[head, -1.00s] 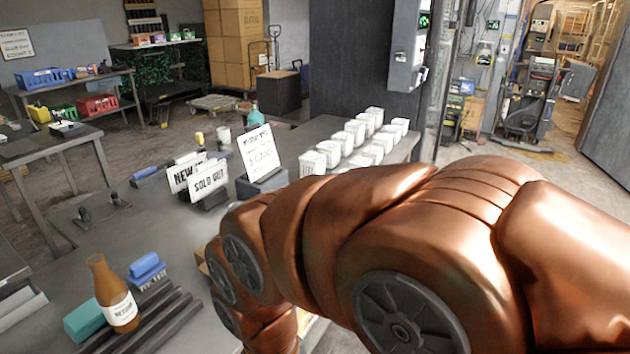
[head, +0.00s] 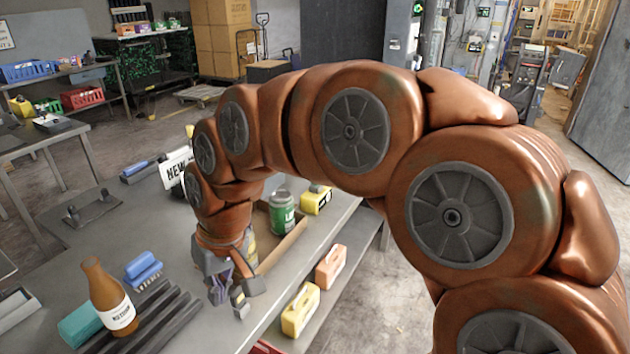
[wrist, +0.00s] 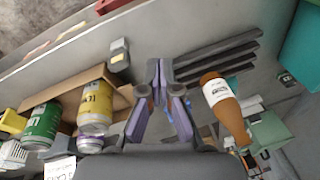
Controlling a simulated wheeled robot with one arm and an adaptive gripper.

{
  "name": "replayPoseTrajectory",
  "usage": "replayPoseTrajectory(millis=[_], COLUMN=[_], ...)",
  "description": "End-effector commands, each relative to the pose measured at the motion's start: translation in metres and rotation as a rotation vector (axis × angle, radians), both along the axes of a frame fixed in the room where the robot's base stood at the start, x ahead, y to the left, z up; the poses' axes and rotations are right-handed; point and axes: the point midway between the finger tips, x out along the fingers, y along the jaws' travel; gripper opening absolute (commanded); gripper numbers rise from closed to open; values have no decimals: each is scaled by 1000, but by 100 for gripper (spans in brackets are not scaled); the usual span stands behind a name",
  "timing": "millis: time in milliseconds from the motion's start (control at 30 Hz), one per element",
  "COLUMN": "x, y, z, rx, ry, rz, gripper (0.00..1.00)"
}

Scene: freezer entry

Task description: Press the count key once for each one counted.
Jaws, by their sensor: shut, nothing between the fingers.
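My gripper (head: 228,292) is low over the front part of the grey workbench. In the wrist view its purple-sided fingers (wrist: 158,72) meet at the tips with nothing between them. A small dark grey device with a pale top (wrist: 119,55) lies on the bench near its edge, left of the fingertips and apart from them in that view. It may be the counter; its key is too small to make out. It also shows beside the gripper in the head view (head: 240,304).
A cardboard tray (head: 284,250) holds a green can (head: 282,213) and a yellow can (wrist: 95,108). Yellow (head: 300,310) and orange (head: 331,266) containers sit on the lower shelf.

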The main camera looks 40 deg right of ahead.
Motion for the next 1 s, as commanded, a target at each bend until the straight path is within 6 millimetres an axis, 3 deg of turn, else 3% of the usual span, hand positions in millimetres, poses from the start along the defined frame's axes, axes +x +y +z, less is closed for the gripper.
replayPoseTrajectory(millis=[33,100,267,400,500,633,800,1000], x=[28,62,132,180,204,224,229,218], y=[-8,-22,-71,-132,-183,-254,-344,-416], z=[12,26,54,71,76,77,70,59], rx=[29,66,139,183,203,213,204,181], ry=[-45,-101,-232,-331,-390,-460,-529,-573], rz=[-25,-63,-179,-306,-403,-537,-702,-835], gripper=[0,0,0,0,0,0,0,0])
